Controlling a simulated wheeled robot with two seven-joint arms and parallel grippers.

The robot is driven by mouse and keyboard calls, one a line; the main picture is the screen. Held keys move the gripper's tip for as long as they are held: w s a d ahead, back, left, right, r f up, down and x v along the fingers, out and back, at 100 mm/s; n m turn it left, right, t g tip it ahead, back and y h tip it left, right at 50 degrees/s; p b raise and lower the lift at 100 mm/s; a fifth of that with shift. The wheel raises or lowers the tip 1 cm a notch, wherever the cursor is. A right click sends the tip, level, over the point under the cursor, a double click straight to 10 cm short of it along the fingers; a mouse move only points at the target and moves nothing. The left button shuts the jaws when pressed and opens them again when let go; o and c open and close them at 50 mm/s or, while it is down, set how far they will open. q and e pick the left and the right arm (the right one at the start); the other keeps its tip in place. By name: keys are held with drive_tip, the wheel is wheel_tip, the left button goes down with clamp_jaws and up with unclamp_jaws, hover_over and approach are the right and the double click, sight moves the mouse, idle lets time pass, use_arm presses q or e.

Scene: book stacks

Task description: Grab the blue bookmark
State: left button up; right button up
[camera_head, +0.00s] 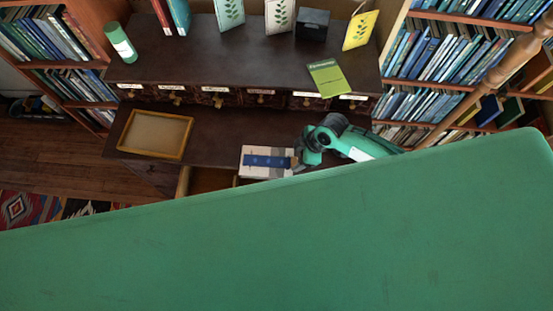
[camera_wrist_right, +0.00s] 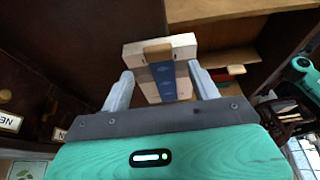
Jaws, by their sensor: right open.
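The blue bookmark (camera_head: 265,161) is a dark blue strip lying across a pale block that looks like a book (camera_head: 258,172) on the lower desk surface. In the right wrist view, the blue bookmark (camera_wrist_right: 164,86) runs lengthwise between my fingers, with a tan piece (camera_wrist_right: 157,51) at its far end. The book (camera_wrist_right: 183,44) reaches beyond the fingertips. My right gripper (camera_wrist_right: 160,73) is open, with one finger on each side of the strip. In the head view my right gripper (camera_head: 300,159) is at the book's right end; contact cannot be told. My left gripper is not in view.
An empty wooden tray (camera_head: 157,133) lies left on the desk (camera_head: 215,130). An open drawer (camera_head: 210,180) sits below its front edge. The upper shelf holds a green booklet (camera_head: 326,77), a dark box (camera_head: 313,25) and upright cards. A large green surface hides the lower head view.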

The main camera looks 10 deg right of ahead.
sight(291, 161)
drive_tip(key=shift+p+x, duration=0.35)
drive_tip(key=shift+x, duration=1.35)
drive_tip(key=c, duration=1.1)
drive_tip(key=shift+o, duration=0.2)
